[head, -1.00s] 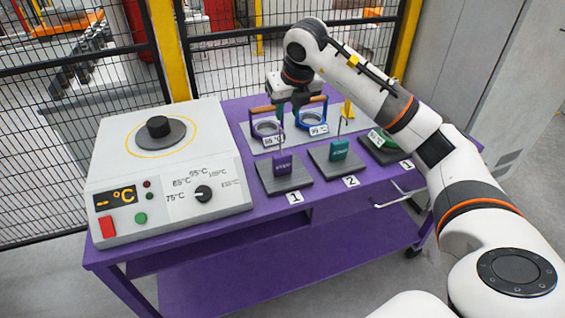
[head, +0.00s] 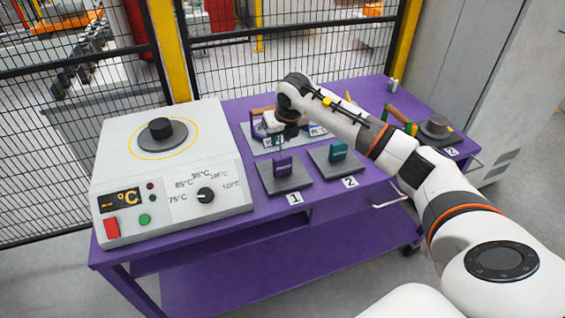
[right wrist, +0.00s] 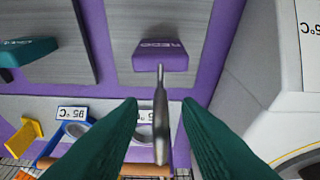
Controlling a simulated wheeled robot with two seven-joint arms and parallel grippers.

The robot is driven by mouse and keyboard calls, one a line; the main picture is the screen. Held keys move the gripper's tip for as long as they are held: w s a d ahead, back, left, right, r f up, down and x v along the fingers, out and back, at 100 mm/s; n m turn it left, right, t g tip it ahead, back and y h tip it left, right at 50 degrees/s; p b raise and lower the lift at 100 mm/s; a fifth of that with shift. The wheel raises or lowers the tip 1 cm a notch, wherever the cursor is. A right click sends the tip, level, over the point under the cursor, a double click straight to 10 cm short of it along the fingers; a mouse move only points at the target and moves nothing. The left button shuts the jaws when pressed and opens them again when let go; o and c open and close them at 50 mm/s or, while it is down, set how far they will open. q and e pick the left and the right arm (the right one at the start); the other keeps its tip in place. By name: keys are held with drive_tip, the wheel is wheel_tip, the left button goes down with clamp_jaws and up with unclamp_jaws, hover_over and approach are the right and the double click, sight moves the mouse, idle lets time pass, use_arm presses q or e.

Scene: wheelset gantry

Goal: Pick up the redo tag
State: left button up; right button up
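The redo tag (head: 283,165) is a purple block on the grey plate (head: 300,183) labelled 1. It also shows in the right wrist view (right wrist: 160,55), with its lettering upside down. A thin metal stem (right wrist: 160,115) with a flat wider end rises from it. My right gripper (head: 281,142) is above the tag. In the right wrist view its two green fingers (right wrist: 160,105) are apart, one on each side of the stem, and no contact shows. My left gripper is not in view.
A teal tag (head: 338,150) sits on plate 2, to the right. Rings with handles lie on a pale mat (head: 262,146) behind. A grey heater box (head: 165,195) with a dial stands at left. My right arm hides part of the purple table (head: 240,112).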

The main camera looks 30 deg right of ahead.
drive_tip(key=shift+c, duration=0.2)
clamp_jaws()
drive_tip(key=shift+r, duration=0.15)
